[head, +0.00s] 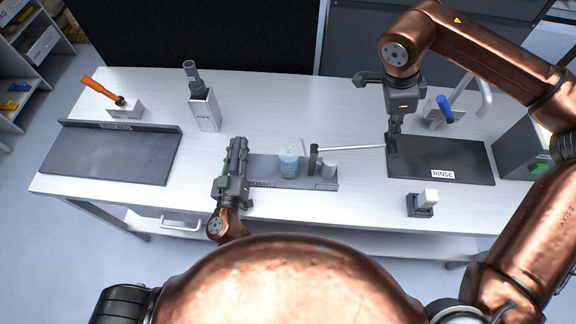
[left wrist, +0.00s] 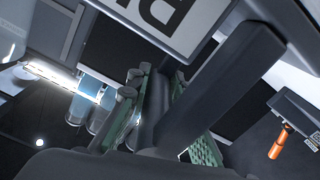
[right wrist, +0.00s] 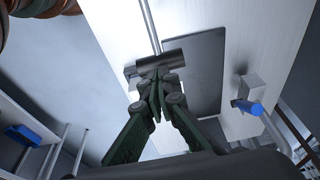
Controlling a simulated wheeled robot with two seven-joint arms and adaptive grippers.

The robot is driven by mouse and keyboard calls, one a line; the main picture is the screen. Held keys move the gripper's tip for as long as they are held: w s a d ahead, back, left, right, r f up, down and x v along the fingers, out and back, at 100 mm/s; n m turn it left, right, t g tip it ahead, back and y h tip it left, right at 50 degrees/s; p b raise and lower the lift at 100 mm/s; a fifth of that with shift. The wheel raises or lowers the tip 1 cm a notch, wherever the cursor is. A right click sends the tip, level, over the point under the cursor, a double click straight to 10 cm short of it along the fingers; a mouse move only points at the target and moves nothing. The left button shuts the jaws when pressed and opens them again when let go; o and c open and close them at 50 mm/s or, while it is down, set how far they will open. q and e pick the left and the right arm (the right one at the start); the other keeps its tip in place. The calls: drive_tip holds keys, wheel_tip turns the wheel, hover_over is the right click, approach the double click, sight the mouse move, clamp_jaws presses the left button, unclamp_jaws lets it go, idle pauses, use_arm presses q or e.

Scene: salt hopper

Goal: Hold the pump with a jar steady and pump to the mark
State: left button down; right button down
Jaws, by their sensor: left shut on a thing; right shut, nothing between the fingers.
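The pump (head: 314,160) stands mid-table on a dark base plate (head: 325,186), with a long pale lever (head: 350,148) reaching right. A clear jar (head: 289,165) with bluish contents stands on the plate; its mark and exact level are too small to read. My left gripper (head: 238,158) is at the plate's left end, shut on a dark part of the pump base, mostly hidden by the fingers. The left wrist view shows the pump's label (left wrist: 178,20) close by. My right gripper (head: 394,142) is shut and empty; its fingertips meet at the lever's dark end grip (right wrist: 160,62).
A dark rinse mat (head: 450,160) lies under and right of my right gripper. A small white-topped block (head: 424,202) stands in front. A grey holder (head: 204,110), an orange-handled tool (head: 103,90) and a dark tray (head: 110,155) are left. A blue-handled item (head: 446,108) stands behind the mat.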

sight(233, 174)
use_arm(q)
drive_tip(key=c, duration=2.1)
unclamp_jaws()
drive_tip(key=shift+a+f, duration=0.1)
drive_tip(key=shift+f, duration=0.55)
drive_tip(key=o, duration=0.4)
drive_tip(key=shift+r, duration=0.2)
drive_tip(key=shift+o, duration=0.2)
use_arm(e)
drive_tip(key=shift+w, duration=0.1)
use_arm(q)
drive_tip(key=shift+s, duration=0.4)
use_arm(e)
drive_tip(key=shift+f, duration=0.1)
use_arm(q)
drive_tip(key=shift+s+r, duration=0.1)
drive_tip(key=shift+s, duration=3.2)
drive_tip(key=shift+r, duration=0.1)
